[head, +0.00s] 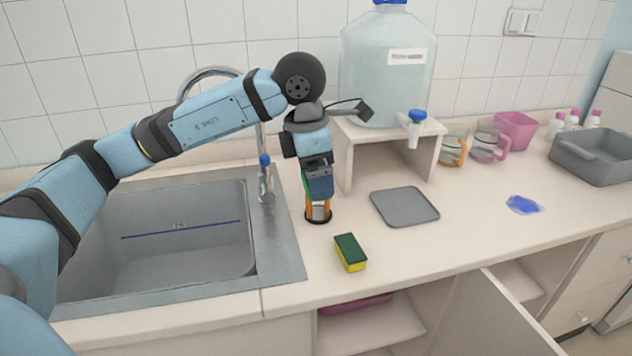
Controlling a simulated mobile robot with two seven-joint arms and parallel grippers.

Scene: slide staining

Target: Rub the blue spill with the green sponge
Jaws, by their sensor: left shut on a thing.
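The green sponge (350,252), green on top with a yellow lower layer, lies on the counter right of the sink, near the front edge. The blue spill (523,204) is a small irregular patch on the counter at the right. My left gripper (318,211) points down, behind and slightly left of the sponge and apart from it. Its orange fingers are shut on a small round thing with a dark rim (318,219), at or close to the counter top; the fingers partly hide it. My right gripper is not in view.
A grey square tray (404,206) lies between sponge and spill. Behind it, a large water bottle (387,75) with a tap stands on a stand (345,160). Mugs (488,142), a pink container (515,130) and a grey basin (597,155) stand at the back right. The sink (283,235) is left.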

